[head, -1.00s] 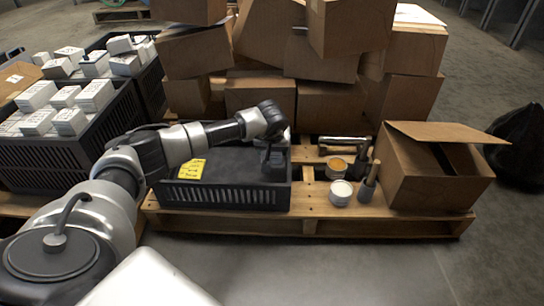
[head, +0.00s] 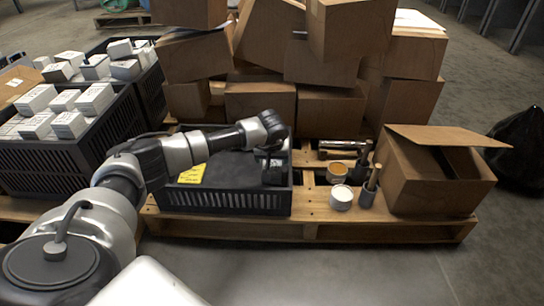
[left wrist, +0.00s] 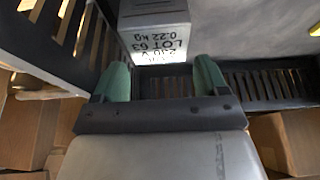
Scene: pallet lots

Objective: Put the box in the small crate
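The small crate (head: 225,200) is a black slatted crate at the front of the pallet, with a yellow note (head: 192,174) on its left part. My left gripper (head: 273,178) reaches down into its right end. In the left wrist view, a pale box (left wrist: 155,38) labelled LOT 63, 0.22 kg, lies just past the tips of my left gripper (left wrist: 162,72). Its two green fingers stand apart with crate wall showing between them. The box is inside the crate walls; in the head view the arm and gripper mostly hide it. My right gripper is out of view.
Larger black crates (head: 65,160) with several white boxes stand at the left. Stacked cartons (head: 330,110) rise behind. Cans (head: 341,197), a brush (head: 370,188) and an open carton (head: 430,180) sit to the right on the pallet (head: 330,229).

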